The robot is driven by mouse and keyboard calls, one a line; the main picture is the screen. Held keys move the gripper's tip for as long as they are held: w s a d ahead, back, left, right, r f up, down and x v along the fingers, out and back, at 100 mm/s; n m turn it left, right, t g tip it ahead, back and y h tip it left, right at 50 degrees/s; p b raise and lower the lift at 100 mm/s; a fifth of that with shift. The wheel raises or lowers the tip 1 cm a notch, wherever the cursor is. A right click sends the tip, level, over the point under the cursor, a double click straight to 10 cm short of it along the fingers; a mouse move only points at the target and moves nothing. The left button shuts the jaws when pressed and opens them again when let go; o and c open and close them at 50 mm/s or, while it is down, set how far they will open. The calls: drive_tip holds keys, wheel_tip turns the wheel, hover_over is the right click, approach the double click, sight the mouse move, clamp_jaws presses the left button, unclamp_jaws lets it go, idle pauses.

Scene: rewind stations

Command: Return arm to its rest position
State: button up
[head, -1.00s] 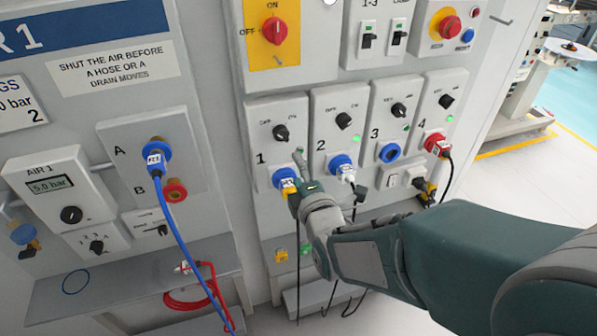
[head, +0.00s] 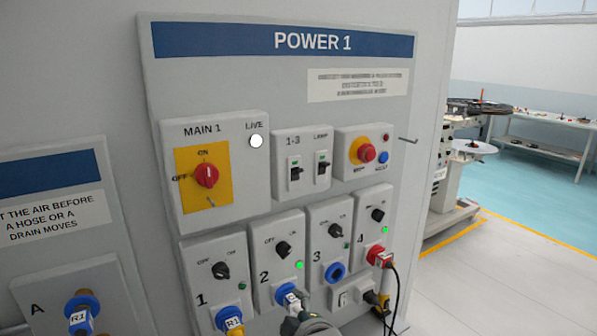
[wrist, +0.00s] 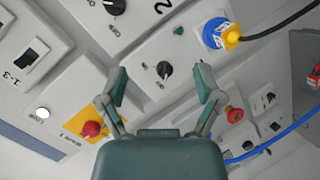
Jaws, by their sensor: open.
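My gripper (head: 305,325) shows only as a small part at the bottom edge of the head view, in front of the area just below outlet 2. The rest of my arm is out of that view. In the wrist view my gripper (wrist: 161,72) has its two fingers spread wide apart with nothing between them. Past the fingers is the panel with outlet 1's rotary switch (wrist: 165,70). A yellow plug (wrist: 232,36) sits in the blue outlet 1 socket (wrist: 213,30), apart from the fingers.
The POWER 1 panel (head: 380,140) stands close in front, with a red main switch (head: 206,175) and a lit white LIVE lamp (head: 256,141). A red plug (head: 378,256) with a black cable is in outlet 4. A blue hose (wrist: 270,142) crosses the wrist view. Open floor (head: 500,270) lies right.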

drive_tip(key=s+d+r+m+g+h, duration=0.1)
drive_tip(key=s+d+m+g+h, duration=0.4)
drive_tip(key=s+d+m, duration=1.1)
drive_tip(key=shift+s+d+m+g, duration=0.45)
drive_tip(key=shift+s+g, duration=0.25)
drive_tip(key=shift+g, duration=0.5)
